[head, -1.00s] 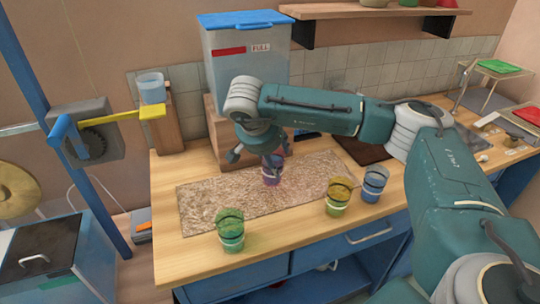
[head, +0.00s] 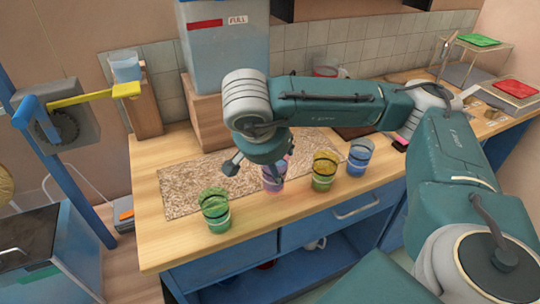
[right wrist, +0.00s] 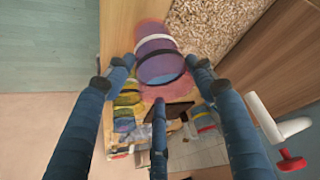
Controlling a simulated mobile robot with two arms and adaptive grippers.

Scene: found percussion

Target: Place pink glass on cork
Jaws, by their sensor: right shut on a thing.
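The pink glass (head: 272,180), a pink-purple cup with a dark band, is partly hidden by my right gripper (head: 256,172). The right wrist view shows the glass (right wrist: 160,58) between the fingers of my right gripper (right wrist: 158,80), which is shut on it. The cork (head: 185,192) is a speckled brown mat on the wooden counter; it also shows in the right wrist view (right wrist: 222,25). In the head view the glass overlaps the mat's front edge. I cannot tell whether its base touches anything. My left gripper is out of view.
A green glass (head: 215,212) stands left along the counter's front. A yellow glass (head: 324,172) and a blue glass (head: 359,158) stand close on the right. A large clear bin (head: 225,50) stands behind on a wooden block. The counter (head: 150,232) is bare at front left.

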